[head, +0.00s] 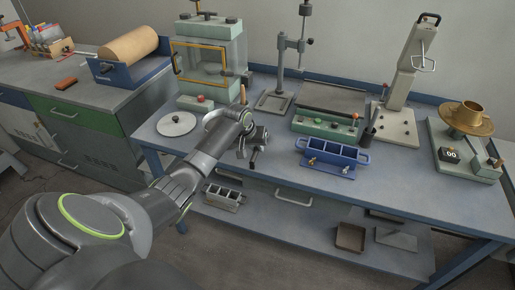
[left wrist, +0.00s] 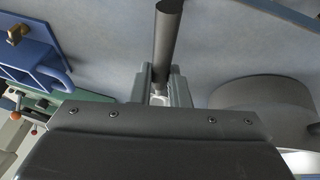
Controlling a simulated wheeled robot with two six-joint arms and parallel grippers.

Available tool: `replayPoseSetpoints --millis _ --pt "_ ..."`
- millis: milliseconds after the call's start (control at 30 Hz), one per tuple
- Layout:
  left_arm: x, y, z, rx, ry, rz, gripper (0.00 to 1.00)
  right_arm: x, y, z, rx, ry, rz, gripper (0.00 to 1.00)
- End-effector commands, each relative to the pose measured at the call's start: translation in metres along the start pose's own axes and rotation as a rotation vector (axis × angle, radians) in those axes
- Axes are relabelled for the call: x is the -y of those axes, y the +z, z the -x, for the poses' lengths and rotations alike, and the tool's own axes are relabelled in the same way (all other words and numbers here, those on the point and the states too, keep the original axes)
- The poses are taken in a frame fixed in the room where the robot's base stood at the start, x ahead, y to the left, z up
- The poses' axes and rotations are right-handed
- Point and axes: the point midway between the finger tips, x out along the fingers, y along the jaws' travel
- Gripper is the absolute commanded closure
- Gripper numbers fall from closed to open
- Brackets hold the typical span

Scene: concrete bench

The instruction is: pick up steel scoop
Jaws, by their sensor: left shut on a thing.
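My left gripper (head: 254,138) is over the front part of the blue bench, left of the blue three-part mould. It is shut on a dark grey round bar, which I take as the handle of the steel scoop (left wrist: 167,40). The scoop's bowl is not clearly visible. I cannot tell whether the scoop touches the bench. My right gripper is not in view.
The blue mould (head: 332,157) stands right of the gripper, and a pale round plate (head: 177,124) lies left. Behind stand a glass-sided cabinet (head: 209,60), a stand (head: 279,75) and a green-based machine (head: 326,122).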

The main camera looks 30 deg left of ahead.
Motion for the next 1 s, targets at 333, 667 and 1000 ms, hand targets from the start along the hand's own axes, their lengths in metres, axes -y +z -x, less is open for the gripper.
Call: replayPoseSetpoints --millis 333,667,1000 --pt "-0.008 -0.018 0.04 -0.007 0.001 -0.002 1.0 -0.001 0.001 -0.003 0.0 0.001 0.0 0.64" --pt "-0.019 -0.037 0.086 -0.003 0.001 -0.001 1.0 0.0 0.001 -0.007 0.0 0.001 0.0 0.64" --pt "-0.02 -0.038 0.091 0.0 0.001 0.001 1.0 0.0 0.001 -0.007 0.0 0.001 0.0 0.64"
